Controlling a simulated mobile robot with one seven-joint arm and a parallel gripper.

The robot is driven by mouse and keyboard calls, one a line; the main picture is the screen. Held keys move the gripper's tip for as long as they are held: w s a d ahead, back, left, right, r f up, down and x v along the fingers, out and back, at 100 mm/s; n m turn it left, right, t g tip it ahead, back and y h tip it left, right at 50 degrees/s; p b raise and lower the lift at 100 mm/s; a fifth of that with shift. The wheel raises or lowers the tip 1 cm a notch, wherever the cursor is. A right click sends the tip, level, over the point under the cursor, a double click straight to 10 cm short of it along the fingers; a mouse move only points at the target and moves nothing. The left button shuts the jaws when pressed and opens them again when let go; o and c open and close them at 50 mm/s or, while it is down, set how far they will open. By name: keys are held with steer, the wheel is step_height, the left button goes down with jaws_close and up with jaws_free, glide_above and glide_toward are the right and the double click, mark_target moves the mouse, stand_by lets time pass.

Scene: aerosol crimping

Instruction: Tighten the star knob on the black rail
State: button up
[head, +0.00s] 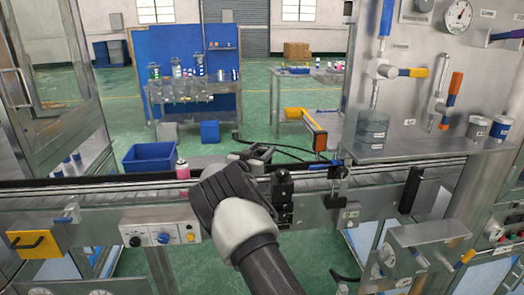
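A long rail with dark strips (110,181) runs across the view along the front of the machine. A black clamp-like block with a rounded top (283,187) stands on it right of the middle. A smaller black fitting (338,173) sits further right. I cannot tell which of these carries the star knob; no star shape is clear. My arm rises from the bottom, and its black wrist covers part of the rail left of the block. My gripper (262,153) shows only partly beyond the wrist, and its fingers are too small and dark to read.
A pink-bodied can (182,170) stands at the rail left of my wrist. A blue bin (157,156) is behind it. A small control box with knobs (160,235) hangs below the rail. A steel panel with valves and a gauge (458,16) rises at right.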

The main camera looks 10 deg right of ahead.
steer(key=c, duration=0.8)
steer(key=shift+w+r+m+h, duration=0.1)
steer(key=shift+m+h, duration=0.2)
steer(key=shift+h, duration=0.2)
steer(key=shift+c, duration=0.2)
steer(key=shift+m+g+h, duration=0.4)
steer(key=shift+m+g, duration=0.1)
steer(key=shift+g, duration=0.2)
steer(key=o, duration=1)
steer(key=shift+o, duration=0.2)
steer(key=v, duration=1.7)
steer(key=shift+s+a, duration=0.25)
